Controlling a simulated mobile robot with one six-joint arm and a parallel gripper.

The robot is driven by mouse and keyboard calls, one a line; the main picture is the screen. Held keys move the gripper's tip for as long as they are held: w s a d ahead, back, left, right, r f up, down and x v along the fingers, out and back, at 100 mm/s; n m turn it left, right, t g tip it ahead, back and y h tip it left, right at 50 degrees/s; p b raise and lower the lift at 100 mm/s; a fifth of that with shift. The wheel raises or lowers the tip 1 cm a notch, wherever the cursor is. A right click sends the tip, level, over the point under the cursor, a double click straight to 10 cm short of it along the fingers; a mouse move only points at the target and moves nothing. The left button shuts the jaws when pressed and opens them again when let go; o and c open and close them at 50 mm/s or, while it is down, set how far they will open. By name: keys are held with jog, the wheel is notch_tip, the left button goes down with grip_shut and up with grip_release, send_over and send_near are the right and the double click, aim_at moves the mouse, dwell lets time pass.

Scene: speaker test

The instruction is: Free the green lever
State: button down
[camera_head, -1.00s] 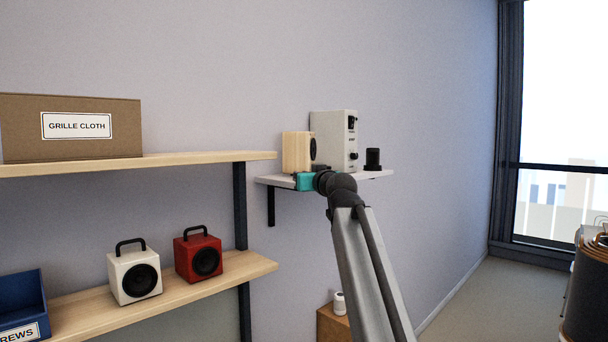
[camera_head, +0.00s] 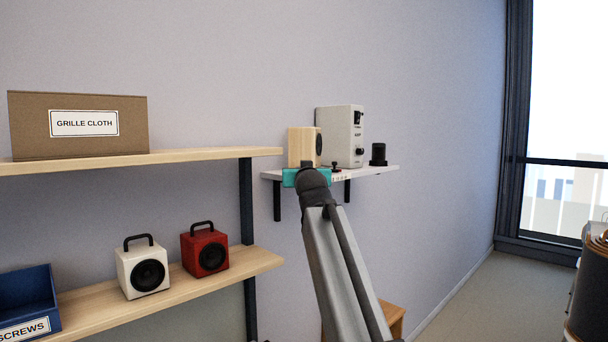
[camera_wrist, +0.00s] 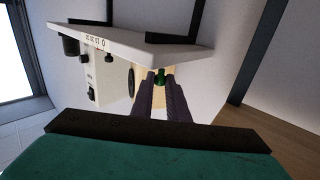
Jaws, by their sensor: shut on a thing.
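The green lever (camera_wrist: 159,77) is a small dark green piece at the edge of the pale wall shelf (camera_wrist: 128,40) in the wrist view, which shows the scene upside down. My gripper (camera_wrist: 160,82) has its two dark, ridged fingers closed on it. The fingers hide much of the lever, so I cannot tell what it is caught on. In the head view my teal and black wrist (camera_head: 305,178) is at the shelf's left front edge, and my fingers and the lever are hidden.
On the shelf stand a wooden speaker (camera_head: 303,146), a white box with knobs (camera_head: 340,136), a small dark piece (camera_head: 336,167) and a black cylinder (camera_head: 378,154). Wooden shelves (camera_head: 215,154) to the left hold a carton and speakers.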

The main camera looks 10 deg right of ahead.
jog(key=shift+w+a+m+g+h+b, duration=0.2)
jog(key=shift+a+m+g+h+b, duration=0.35)
jog(key=shift+m+h+b, duration=0.75)
jog(key=shift+w+a+m+g+h+b, duration=0.2)
jog(key=shift+a+m+g+h+b, duration=0.35)
jog(key=shift+h+b, duration=1.3)
jog(key=shift+w+a+m+g+h+b, duration=0.2)
jog(key=shift+a+m+g+h+b, duration=0.3)
jog(key=shift+m+h+b, duration=1.05)
jog(key=shift+n+b, duration=0.3)
jog(key=shift+b, duration=0.25)
jog(key=c, duration=1.7)
grip_release()
jog(key=shift+a, duration=0.1)
jog(key=b+v, duration=0.3)
jog(key=v, duration=1.1)
jog(key=shift+s, duration=0.1)
